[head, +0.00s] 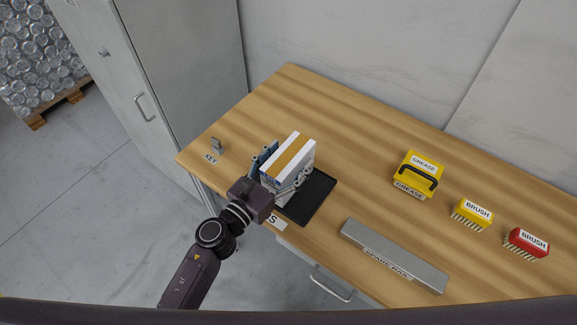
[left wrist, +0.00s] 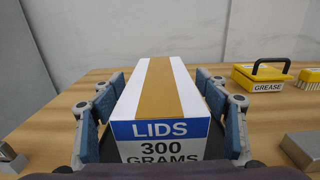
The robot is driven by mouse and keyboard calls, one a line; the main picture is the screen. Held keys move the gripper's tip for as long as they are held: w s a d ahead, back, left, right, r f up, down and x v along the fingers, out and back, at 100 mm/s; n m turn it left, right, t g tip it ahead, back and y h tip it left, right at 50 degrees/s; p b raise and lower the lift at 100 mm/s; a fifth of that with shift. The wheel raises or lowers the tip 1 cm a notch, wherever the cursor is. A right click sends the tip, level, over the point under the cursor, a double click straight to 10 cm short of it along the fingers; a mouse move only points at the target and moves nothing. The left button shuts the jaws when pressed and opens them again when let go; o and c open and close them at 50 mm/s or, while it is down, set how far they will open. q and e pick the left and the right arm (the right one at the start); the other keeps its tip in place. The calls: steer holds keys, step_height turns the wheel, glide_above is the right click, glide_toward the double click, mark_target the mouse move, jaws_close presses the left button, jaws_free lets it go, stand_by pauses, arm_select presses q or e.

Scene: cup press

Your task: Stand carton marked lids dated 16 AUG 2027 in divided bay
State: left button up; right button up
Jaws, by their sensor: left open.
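A white carton (head: 299,150) with a tan stripe along its top stands on a black mat (head: 319,196) at the front left of the wooden table. In the left wrist view the carton (left wrist: 158,98) shows a blue band reading LIDS and, below it, 300 GRAMS. No date is readable. My left gripper (head: 283,178) is open, with one finger on each side of the carton; in the left wrist view the fingers (left wrist: 163,120) appear slightly apart from its sides. No divided bay is recognisable. My right gripper is not in view.
A grey bar (head: 393,254) lies along the table's front edge, right of the mat. Farther right are a yellow grease box (head: 418,172), a yellow brush (head: 472,213) and a red brush (head: 526,244). A small key item (head: 216,146) is at the left corner.

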arm_select(q)
steer(key=c, duration=1.7)
